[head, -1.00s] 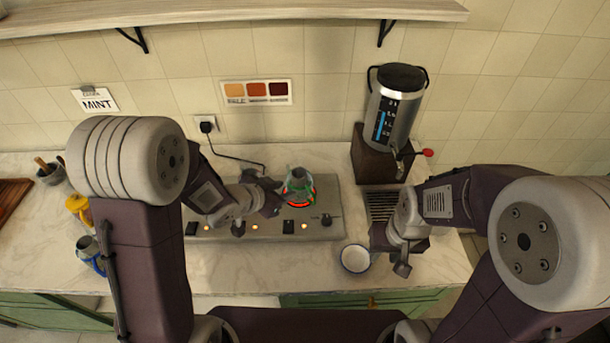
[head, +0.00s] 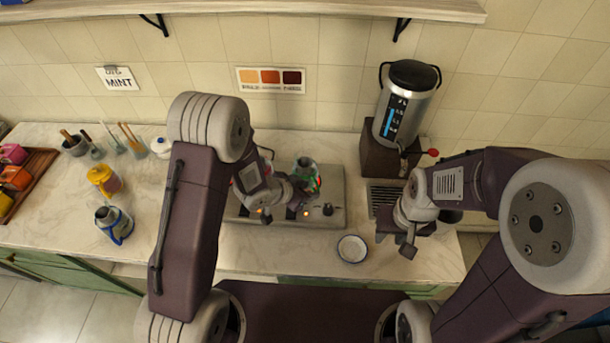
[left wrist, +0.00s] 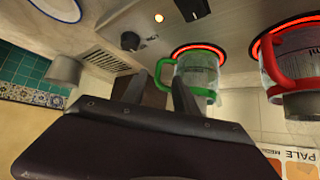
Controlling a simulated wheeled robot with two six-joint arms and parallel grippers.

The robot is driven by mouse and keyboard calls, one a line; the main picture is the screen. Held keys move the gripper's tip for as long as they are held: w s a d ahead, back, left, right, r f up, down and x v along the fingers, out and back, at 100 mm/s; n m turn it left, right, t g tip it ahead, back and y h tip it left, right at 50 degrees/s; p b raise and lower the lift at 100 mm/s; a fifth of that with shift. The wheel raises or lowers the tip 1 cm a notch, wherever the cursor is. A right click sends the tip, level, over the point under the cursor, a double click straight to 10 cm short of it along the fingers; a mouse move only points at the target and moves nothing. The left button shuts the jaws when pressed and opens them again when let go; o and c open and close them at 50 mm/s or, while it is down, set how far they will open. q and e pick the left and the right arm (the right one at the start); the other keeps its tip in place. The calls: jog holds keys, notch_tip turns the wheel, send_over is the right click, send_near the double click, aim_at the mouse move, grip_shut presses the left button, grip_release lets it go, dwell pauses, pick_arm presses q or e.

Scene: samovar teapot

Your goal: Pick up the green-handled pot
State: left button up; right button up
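The green-handled pot (head: 307,177) is a clear glass pot with green trim, upright on the right-hand glowing burner of the hob. In the left wrist view its body (left wrist: 201,72) and green handle (left wrist: 163,76) are close to my left gripper (left wrist: 161,80). The two dark fingers are apart, with the handle appearing between their tips; I cannot tell whether they touch it. In the head view my left gripper (head: 294,205) is at the near side of the pot, partly hidden. My right gripper (head: 408,243) hangs over the counter right of the bowl, its finger gap unclear.
A red-handled pot (left wrist: 292,68) stands on the neighbouring glowing burner. A samovar (head: 404,105) stands on a brown block at the right. A white bowl (head: 352,248) sits at the counter front. A yellow pot (head: 103,180) and a blue-handled jug (head: 114,223) are at the left.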

aim_at(317, 190)
pick_arm(q)
jog(key=x, duration=0.2)
jog(key=shift+w+d+f, duration=0.2)
jog(key=shift+d+f, duration=0.05)
jog(key=shift+d, duration=0.05)
jog(key=shift+w+d+f, duration=0.25)
jog(key=shift+d, duration=0.1)
jog(key=shift+s+a+r, duration=0.1)
jog(key=shift+a, duration=0.1)
grip_shut()
jog(key=shift+d, duration=0.1)
dwell(0.5)
